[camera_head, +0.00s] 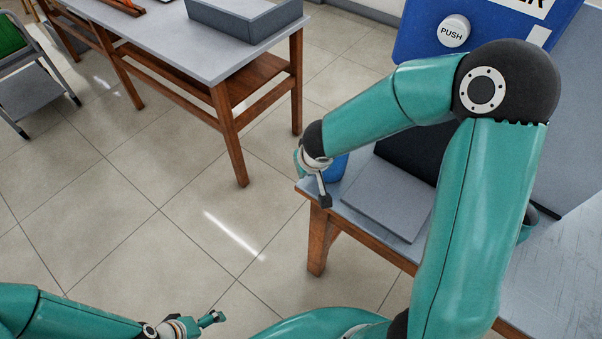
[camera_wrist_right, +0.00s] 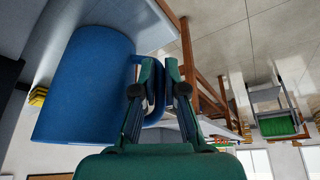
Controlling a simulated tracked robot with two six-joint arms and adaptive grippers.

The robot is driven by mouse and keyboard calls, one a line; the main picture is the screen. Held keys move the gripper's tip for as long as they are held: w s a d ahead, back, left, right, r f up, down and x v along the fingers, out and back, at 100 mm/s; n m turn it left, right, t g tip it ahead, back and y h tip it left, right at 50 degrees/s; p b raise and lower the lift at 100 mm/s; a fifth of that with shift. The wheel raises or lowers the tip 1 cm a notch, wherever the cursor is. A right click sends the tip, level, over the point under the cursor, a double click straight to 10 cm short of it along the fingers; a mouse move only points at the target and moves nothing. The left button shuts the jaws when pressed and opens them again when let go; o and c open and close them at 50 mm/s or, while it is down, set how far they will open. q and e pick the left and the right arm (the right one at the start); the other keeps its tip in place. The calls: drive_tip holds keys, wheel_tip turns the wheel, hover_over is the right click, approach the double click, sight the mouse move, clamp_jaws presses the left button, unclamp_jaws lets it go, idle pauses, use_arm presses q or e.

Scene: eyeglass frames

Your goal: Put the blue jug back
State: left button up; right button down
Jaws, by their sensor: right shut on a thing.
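The blue jug (camera_head: 336,168) is at the near left corner of the grey-topped table on the right, mostly hidden behind my right wrist in the head view. In the right wrist view, the jug (camera_wrist_right: 85,85) fills the left side, with its handle (camera_wrist_right: 153,108) between my fingers. My right gripper (camera_wrist_right: 160,85) is shut on that handle. It also shows in the head view (camera_head: 322,190) at the table corner. I cannot tell whether the jug touches the tabletop. My left gripper (camera_head: 212,319) is low at the bottom left, away from the jug, its jaws unclear.
A grey flat panel (camera_head: 385,195) lies on the right table (camera_head: 340,212) beside the jug. A blue sign (camera_head: 480,28) with a PUSH button (camera_head: 453,31) stands behind. Another table (camera_head: 180,45) holds a grey tray (camera_head: 245,22). Clear tiled floor lies between the tables.

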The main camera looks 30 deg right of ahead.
drive_tip(key=shift+r, duration=0.1)
drive_tip(key=c, duration=1.7)
unclamp_jaws()
drive_tip(key=o, duration=0.5)
